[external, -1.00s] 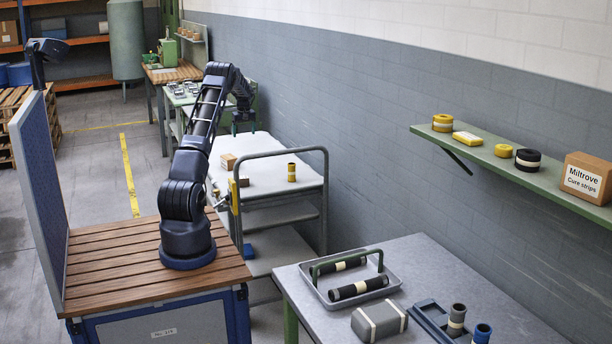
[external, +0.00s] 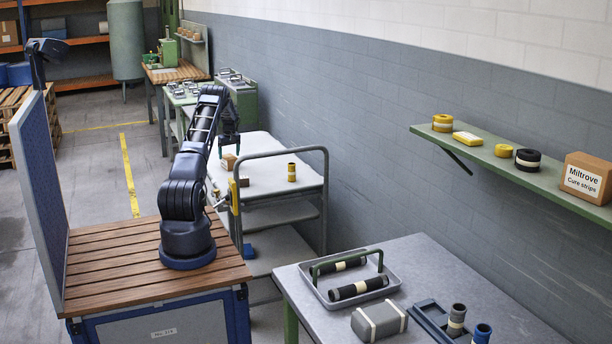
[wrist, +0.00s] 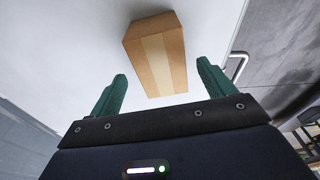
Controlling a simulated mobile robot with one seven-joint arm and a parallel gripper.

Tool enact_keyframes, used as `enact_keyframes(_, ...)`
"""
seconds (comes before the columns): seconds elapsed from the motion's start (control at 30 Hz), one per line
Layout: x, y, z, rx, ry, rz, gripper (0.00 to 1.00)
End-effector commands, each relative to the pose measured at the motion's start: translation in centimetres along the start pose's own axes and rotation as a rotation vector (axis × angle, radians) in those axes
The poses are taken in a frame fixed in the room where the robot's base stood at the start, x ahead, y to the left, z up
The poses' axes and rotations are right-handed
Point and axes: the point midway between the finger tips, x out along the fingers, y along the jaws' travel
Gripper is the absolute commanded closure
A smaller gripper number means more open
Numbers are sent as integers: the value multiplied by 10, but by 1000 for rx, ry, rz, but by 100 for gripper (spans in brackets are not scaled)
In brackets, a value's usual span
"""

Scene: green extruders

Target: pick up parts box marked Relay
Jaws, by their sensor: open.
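A small brown cardboard box (external: 228,162) sits on the white top of the cart (external: 262,178) in the external view. A brown box with a pale tape strip (wrist: 157,50) shows ahead of my fingers in the wrist view. No marking can be read on it, so I cannot tell whether it says Relay. My gripper (external: 229,146) is just above the small box in the external view. In the wrist view my gripper (wrist: 162,70) is open, its green fingers spread wider than the box, with nothing between them.
A darker brown block (external: 243,182) and a yellow-and-black cylinder (external: 292,172) stand on the same cart top. A grey table (external: 430,265) with a tray and parts is at the front right.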

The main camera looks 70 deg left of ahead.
Motion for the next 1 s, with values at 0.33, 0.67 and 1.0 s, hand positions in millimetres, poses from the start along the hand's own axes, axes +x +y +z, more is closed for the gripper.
enact_keyframes(0.33,39,-3,2,0,-1,0,18)
enact_keyframes(0.67,50,-2,1,0,0,1,18)
enact_keyframes(1.0,52,-2,2,0,0,1,18)
